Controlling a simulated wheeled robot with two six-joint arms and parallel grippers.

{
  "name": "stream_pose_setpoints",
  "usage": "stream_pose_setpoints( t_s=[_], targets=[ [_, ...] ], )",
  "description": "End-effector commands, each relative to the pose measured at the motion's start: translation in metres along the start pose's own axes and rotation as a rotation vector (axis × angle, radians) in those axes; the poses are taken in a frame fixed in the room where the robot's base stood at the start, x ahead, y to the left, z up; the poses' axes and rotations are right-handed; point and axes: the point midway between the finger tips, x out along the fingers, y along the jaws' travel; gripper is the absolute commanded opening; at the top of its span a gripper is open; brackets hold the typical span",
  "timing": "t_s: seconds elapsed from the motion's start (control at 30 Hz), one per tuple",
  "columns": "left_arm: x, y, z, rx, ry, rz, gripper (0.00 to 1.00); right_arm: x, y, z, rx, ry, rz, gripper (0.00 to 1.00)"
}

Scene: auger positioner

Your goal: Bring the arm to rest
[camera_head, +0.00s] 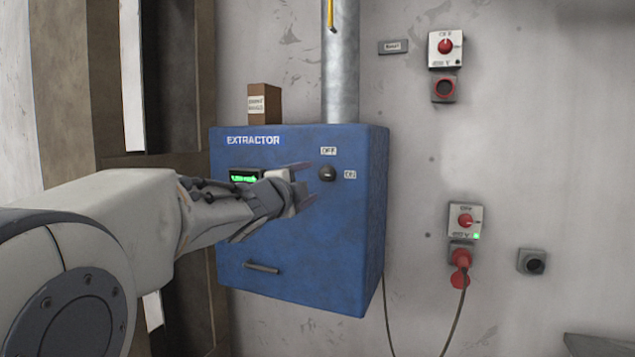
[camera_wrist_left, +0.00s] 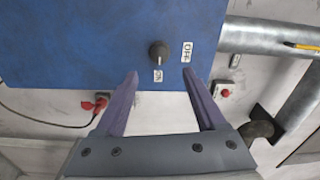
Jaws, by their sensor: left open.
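My left gripper (camera_head: 304,184) is open and empty in front of the blue extractor box (camera_head: 325,255), near its black rotary knob (camera_head: 327,173). The knob has an OFF label above it and an ON label to its right. In the left wrist view, my left gripper (camera_wrist_left: 160,88) has its two fingers spread. The knob (camera_wrist_left: 158,51) shows beyond the fingertips, seemingly apart from them. My left arm comes in from the left and partly covers the box's green-lit display (camera_head: 243,176). My right gripper is not in view.
A small brown box (camera_head: 263,104) stands on the extractor beside a metal pipe (camera_head: 341,60). Switch boxes (camera_head: 445,48) and (camera_head: 465,219) a second switch box are on the wall. A red plug (camera_head: 460,259) has a hanging cable.

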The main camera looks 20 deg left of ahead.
Motion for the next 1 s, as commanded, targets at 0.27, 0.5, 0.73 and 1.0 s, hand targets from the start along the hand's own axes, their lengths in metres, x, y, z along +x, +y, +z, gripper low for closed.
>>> stream_pose_setpoints(
  t_s=[0.27,0.5,0.73,1.0],
  targets=[
    [-0.015,0.000,0.000,0.000,-0.001,0.001,0.72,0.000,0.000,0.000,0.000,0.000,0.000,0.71],
    [-0.014,0.002,-0.002,-0.009,-0.001,0.006,0.72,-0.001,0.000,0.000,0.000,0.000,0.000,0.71],
    [-0.025,0.073,-0.053,-0.319,-0.074,0.231,0.72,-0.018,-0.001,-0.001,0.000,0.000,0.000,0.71],
    [-0.134,0.223,-0.140,-0.693,-0.321,0.785,0.72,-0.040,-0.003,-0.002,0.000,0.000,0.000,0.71]
  ],
)
